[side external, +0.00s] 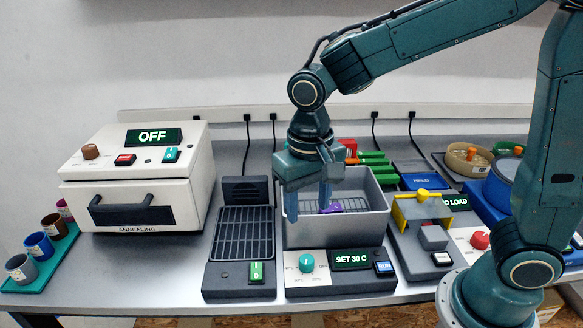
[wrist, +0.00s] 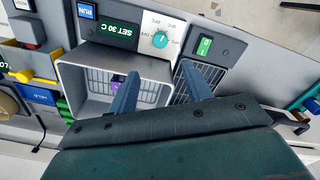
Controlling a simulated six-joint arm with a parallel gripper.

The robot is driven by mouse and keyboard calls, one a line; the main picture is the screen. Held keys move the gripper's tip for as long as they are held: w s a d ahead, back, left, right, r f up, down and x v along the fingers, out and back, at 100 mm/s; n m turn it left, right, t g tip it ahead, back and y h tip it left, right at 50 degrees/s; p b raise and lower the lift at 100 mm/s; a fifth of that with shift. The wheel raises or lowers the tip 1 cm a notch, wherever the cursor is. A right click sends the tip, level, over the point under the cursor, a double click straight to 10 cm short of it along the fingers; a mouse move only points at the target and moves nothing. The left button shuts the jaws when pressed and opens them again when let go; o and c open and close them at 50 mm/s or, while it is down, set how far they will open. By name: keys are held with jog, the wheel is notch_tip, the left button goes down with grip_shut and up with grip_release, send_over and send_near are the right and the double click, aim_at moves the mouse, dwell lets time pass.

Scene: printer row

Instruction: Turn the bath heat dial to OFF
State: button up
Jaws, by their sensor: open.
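The bath heat dial is a teal round knob (side external: 306,260) on the dark front panel of the grey bath (side external: 340,235). It also shows in the wrist view (wrist: 160,40), with small temperature labels around it. Its exact pointer direction is too small to read surely. The display beside it (side external: 352,259) reads SET 30 C, also in the wrist view (wrist: 117,30). My gripper (side external: 308,207) is open and empty, pointing down over the bath's left part, above and behind the dial. In the wrist view the fingertips (wrist: 160,69) stand apart from the knob.
A purple piece (side external: 331,208) lies in the bath's basket. A blue RUN button (side external: 384,267) is right of the display. A dark grated unit with a green switch (side external: 257,272) stands left. The white annealing oven (side external: 135,180), its display reading OFF, is farther left.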

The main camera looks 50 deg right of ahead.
aim_at(306, 259)
jog(key=a+m+h, duration=0.1)
jog(key=a+m, duration=0.1)
jog(key=m, duration=0.2)
jog(key=a+m+h, duration=0.2)
jog(key=m, duration=0.3)
jog(key=a+f+m+h, duration=0.1)
jog(key=m, duration=0.3)
jog(key=shift+s+a+t, duration=0.3)
jog(key=shift+s+a, duration=0.1)
jog(key=shift+f, duration=0.1)
jog(key=x, duration=1.3)
jog(key=shift+d+f, duration=0.25)
jog(key=shift+d, duration=0.05)
jog(key=shift+c, duration=0.3)
jog(key=c, duration=0.9)
